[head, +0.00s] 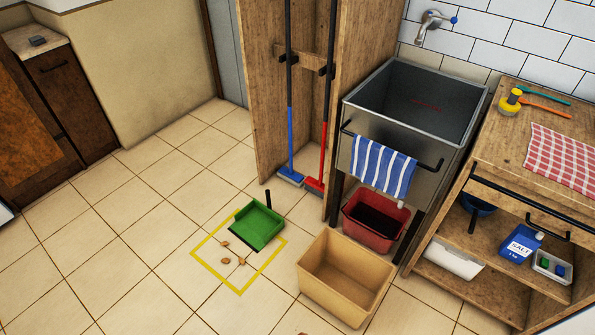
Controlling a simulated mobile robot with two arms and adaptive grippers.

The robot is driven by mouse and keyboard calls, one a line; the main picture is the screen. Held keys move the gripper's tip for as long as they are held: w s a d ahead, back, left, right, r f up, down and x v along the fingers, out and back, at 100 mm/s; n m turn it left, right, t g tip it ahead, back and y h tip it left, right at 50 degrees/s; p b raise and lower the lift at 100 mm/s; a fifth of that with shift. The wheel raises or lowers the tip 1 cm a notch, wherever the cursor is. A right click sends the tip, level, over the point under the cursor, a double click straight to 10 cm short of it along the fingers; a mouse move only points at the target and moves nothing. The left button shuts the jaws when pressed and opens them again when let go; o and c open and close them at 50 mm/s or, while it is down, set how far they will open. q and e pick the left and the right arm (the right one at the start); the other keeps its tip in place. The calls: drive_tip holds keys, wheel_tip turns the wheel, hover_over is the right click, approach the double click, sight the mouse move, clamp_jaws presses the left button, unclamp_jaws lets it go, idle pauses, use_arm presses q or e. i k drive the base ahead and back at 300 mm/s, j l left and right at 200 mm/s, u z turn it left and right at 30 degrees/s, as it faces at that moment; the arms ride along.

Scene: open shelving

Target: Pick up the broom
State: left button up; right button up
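Two long-handled tools stand upright in a narrow open wooden cabinet. The left one is a blue broom (290,140) with a black upper handle and a blue-grey head on the floor. The right one is a red broom (324,150) with a black upper handle and a red and grey head. Black clips (327,71) sit by the handles on a wooden crossbar. The tops of both handles are cut off by the picture's upper edge. I cannot tell which of the two the task means. Neither gripper shows in the head view.
A green dustpan (258,226) lies at a yellow floor square (204,267) with several brown bits. A tan bin (345,279) stands right of it. A metal sink (412,105) with a red basin (374,220) below stands beside the cabinet. The tiled floor at left is clear.

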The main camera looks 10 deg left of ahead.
sight(315, 187)
drive_tip(key=i+j+z, duration=0.1)
drive_tip(key=z, duration=0.3)
drive_tip(key=i+j+z, duration=0.1)
drive_tip(key=z, duration=0.25)
drive_tip(key=i+j+z, duration=0.1)
drive_tip(key=z, duration=0.3)
drive_tip(key=j+z, duration=0.4)
drive_tip(key=l, duration=0.1)
